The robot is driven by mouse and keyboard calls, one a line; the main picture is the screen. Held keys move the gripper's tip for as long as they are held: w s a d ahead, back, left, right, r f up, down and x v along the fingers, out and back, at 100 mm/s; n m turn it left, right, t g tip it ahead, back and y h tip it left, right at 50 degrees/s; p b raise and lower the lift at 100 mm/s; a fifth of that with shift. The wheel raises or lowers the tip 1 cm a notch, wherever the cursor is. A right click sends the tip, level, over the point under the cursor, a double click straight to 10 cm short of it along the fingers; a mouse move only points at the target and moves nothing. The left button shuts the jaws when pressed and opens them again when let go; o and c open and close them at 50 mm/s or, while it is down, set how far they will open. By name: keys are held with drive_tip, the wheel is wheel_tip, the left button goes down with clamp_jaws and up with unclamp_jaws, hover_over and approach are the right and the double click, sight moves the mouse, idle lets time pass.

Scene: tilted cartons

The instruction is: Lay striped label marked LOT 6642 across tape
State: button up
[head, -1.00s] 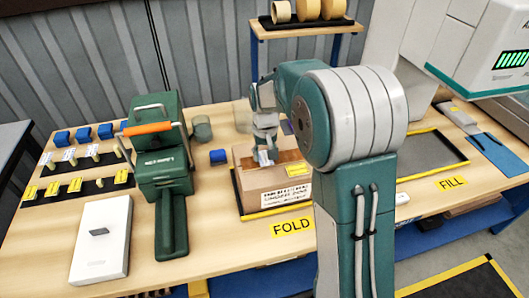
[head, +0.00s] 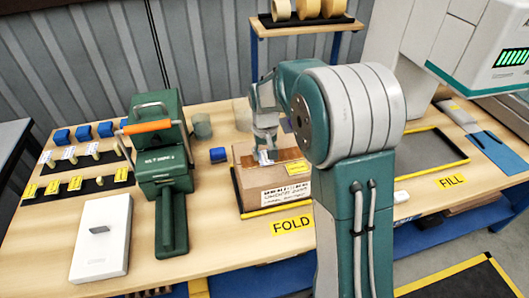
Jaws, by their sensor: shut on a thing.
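My gripper (head: 264,150) points down over the top of a brown carton (head: 252,200) in the FOLD area. It is shut on a small pale piece (head: 264,158), which looks like a label; its stripes and lettering are too small to read. The piece is at or just above the carton top, and I cannot tell whether it touches. A brown tape strip (head: 288,154) shows on the carton top to the right of the gripper. A yellow label (head: 297,167) lies near the carton's front right top edge. My arm hides the carton's right end.
Dark strips with yellow and white tags (head: 78,185) lie far left. A blue block (head: 217,155) sits near the carton. An empty dark tray (head: 436,152) is at right.

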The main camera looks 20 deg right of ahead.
drive_tip(key=shift+f, duration=0.1)
drive_tip(key=o, duration=0.8)
drive_tip(key=shift+o, duration=0.3)
drive_tip(key=shift+r, duration=3.55)
